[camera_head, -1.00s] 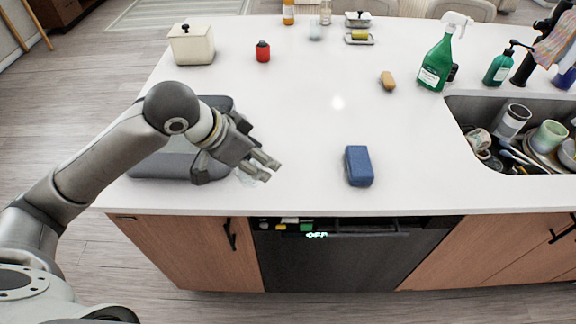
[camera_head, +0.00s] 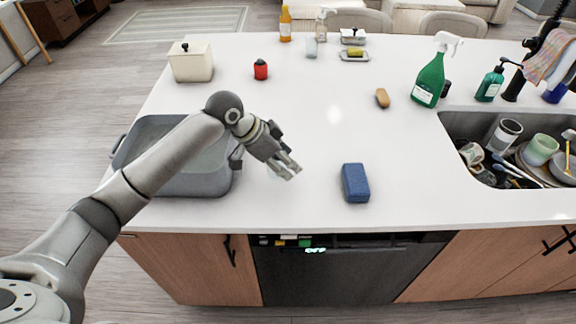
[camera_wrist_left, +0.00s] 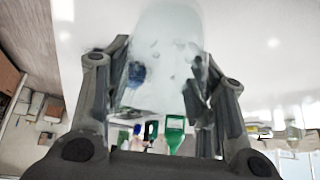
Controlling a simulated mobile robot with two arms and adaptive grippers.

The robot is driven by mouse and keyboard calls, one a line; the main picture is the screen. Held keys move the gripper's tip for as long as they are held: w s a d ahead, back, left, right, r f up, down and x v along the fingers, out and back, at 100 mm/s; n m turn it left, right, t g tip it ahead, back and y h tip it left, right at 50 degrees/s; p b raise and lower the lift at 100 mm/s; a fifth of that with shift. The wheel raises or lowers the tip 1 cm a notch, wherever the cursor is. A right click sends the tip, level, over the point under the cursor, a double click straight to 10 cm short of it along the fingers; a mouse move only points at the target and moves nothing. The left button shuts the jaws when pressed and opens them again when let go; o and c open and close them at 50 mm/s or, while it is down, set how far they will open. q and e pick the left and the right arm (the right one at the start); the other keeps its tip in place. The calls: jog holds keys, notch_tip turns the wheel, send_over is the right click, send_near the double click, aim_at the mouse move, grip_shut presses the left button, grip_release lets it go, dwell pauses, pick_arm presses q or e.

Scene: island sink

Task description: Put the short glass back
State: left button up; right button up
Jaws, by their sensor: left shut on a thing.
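My left gripper (camera_head: 290,171) is over the counter between the grey basin and the blue sponge. It is shut on the short glass (camera_wrist_left: 165,45), a clear, see-through vessel that shows between the two fingers in the left wrist view. In the head view the glass is hardly visible against the white counter. I cannot tell its exact height above the surface. Another clear glass (camera_head: 311,48) stands at the far side of the counter. My right gripper is not in view.
The grey basin (camera_head: 222,185) is at the left, partly behind my arm. A blue sponge (camera_head: 355,183) stands to the right of the gripper. The sink (camera_head: 475,127) at the right holds dishes. A green spray bottle (camera_head: 430,80) stands behind it. The middle of the counter is clear.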

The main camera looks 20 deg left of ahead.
pick_arm(q)
jog(key=shift+w+d+f, duration=0.25)
jog(key=shift+w+f, duration=0.8)
jog(key=shift+f, duration=0.2)
notch_tip(320, 180, down, 2)
jog(key=shift+f+p, duration=0.15)
jog(key=shift+p, duration=0.8)
jog(key=shift+f, duration=0.35)
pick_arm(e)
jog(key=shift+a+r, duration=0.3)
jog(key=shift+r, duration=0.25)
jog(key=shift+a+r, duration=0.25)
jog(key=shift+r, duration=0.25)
pick_arm(q)
jog(key=shift+f, duration=0.1)
jog(key=o, duration=1.1)
jog(key=shift+s, duration=0.1)
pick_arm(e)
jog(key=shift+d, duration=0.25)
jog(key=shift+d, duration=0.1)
pick_arm(q)
jog(key=shift+a+r, duration=0.1)
jog(key=shift+r, duration=0.1)
jog(key=b+v, duration=0.2)
jog(key=v, duration=0.9)
jog(key=shift+s+a+r, duration=0.15)
jog(key=shift+r, duration=0.25)
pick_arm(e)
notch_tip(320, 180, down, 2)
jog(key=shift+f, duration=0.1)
